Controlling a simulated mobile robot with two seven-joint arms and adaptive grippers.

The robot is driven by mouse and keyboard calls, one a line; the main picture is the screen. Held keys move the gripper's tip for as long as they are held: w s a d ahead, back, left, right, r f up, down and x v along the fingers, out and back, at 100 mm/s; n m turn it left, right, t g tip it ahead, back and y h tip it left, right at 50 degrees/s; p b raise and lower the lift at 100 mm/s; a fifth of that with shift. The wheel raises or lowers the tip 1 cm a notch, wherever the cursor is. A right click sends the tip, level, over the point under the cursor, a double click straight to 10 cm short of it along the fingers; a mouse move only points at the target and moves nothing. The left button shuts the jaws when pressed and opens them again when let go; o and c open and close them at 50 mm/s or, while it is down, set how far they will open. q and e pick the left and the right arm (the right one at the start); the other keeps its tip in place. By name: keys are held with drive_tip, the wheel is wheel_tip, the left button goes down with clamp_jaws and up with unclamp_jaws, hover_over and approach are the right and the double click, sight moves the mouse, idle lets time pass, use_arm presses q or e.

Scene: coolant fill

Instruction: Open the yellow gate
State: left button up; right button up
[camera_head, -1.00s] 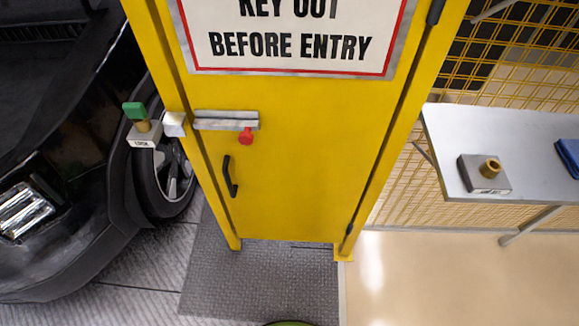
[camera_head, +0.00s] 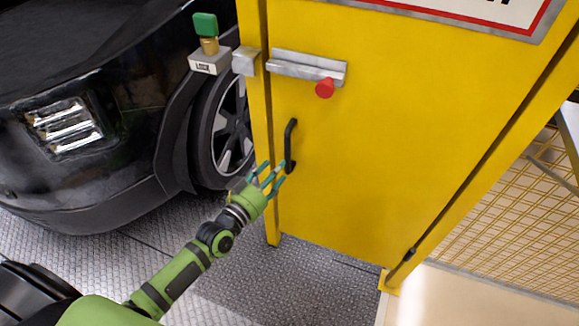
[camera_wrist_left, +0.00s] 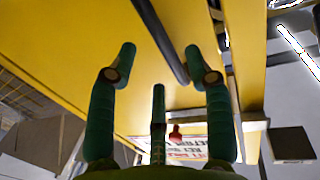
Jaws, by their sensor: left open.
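The yellow gate (camera_head: 400,140) stands upright in its yellow frame and looks closed. Its black handle (camera_head: 291,140) is near the gate's left edge. A silver slide bolt (camera_head: 305,67) with a red knob (camera_head: 325,88) sits above the handle, close to a pale block (camera_head: 245,61) on the post. My left gripper (camera_head: 272,174) is open, just left of and below the handle's lower end; I cannot tell if it touches. In the left wrist view, the dark handle (camera_wrist_left: 162,40) runs between the open fingers of my left gripper (camera_wrist_left: 160,52). My right gripper is out of view.
A lock box (camera_head: 209,62) with a green-topped key (camera_head: 205,25) is beside the post. A black car (camera_head: 100,100) stands at the left. Grey treadplate floor (camera_head: 230,275) lies before the gate. Yellow mesh (camera_head: 495,215) and a grey shelf (camera_head: 572,130) are at the right.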

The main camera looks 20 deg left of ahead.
sight(288, 154)
use_arm(q)
drive_tip(key=shift+w+d+r, duration=0.2)
drive_tip(key=shift+w+r, duration=0.45)
drive_tip(key=x, duration=0.5)
drive_tip(key=shift+w+d, duration=0.2)
drive_tip(key=shift+w, duration=0.3)
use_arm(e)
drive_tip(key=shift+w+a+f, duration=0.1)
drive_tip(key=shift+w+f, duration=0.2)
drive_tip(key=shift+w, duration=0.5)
use_arm(q)
clamp_jaws()
